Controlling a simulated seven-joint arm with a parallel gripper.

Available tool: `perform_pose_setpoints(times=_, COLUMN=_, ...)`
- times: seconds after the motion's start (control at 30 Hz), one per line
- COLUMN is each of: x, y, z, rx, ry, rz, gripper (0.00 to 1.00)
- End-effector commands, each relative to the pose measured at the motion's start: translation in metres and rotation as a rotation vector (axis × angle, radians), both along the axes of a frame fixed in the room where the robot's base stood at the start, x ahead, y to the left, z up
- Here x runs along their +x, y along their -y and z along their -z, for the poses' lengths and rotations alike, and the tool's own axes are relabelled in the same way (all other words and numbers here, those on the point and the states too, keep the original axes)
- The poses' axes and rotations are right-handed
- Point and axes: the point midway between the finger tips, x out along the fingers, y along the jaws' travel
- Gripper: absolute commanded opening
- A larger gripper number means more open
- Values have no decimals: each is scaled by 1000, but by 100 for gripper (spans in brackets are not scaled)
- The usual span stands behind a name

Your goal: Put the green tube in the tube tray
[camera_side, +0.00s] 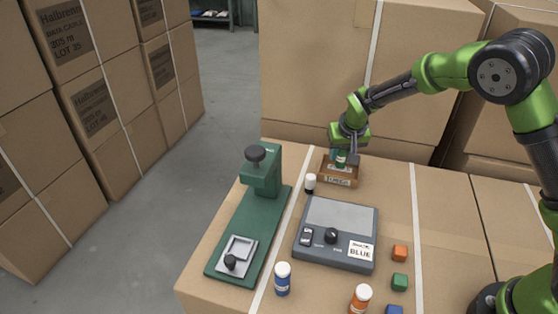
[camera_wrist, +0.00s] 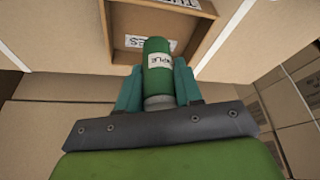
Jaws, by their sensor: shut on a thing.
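My gripper (camera_side: 345,155) is shut on the green tube (camera_side: 340,156), at the back of the box-top surface. In the wrist view the green tube (camera_wrist: 158,62) sits between the two teal fingers of my gripper (camera_wrist: 159,88), with a white label on its side. The tube tray (camera_side: 326,179) is a small brown open tray with a white label on its front. In the wrist view the tube tray (camera_wrist: 122,55) lies beyond the fingers, and the tube's far end overlaps its opening. I cannot tell whether the tube touches the tray floor.
A black tube with a white cap (camera_side: 310,183) stands just left of the tray. A grey scale (camera_side: 338,215) and a green press (camera_side: 245,225) are in front. A blue tube (camera_side: 282,279), an orange tube (camera_side: 360,298) and coloured cubes (camera_side: 399,254) stand nearer. Large cartons (camera_side: 300,80) rise behind.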

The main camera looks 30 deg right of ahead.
Motion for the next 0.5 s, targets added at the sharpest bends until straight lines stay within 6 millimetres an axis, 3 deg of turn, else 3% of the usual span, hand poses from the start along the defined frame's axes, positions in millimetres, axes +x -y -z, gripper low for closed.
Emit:
perform_pose_setpoints(times=0.1, x=0, y=0, z=15, rx=0, ry=0, rz=1, gripper=0)
perform_pose_setpoints(times=0.5, x=0, y=0, z=19, rx=1, ry=2, rz=1, gripper=0)
